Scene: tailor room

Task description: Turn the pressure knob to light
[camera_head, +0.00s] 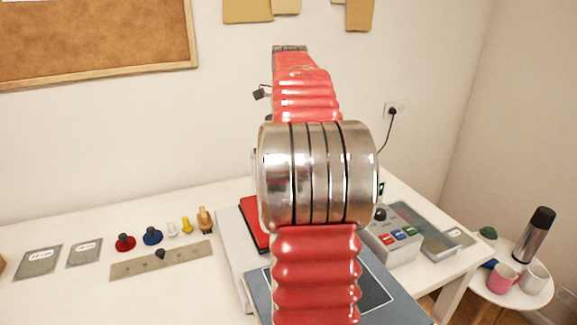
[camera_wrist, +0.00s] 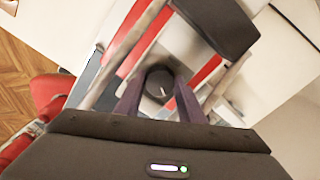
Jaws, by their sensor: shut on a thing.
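In the wrist view a round dark knob (camera_wrist: 159,78) sits on a pale surface with red parts beside it. A small pale mark shows on its face; I cannot read a setting label. My gripper (camera_wrist: 158,94) has its two dark purplish fingers on either side of the knob and is shut on it. In the head view my arm fills the middle and hides my gripper and the gripped knob.
A grey control box (camera_head: 396,254) with coloured buttons stands right of my arm, beside a grey tray (camera_head: 432,246). A side table (camera_head: 512,295) holds mugs and a flask.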

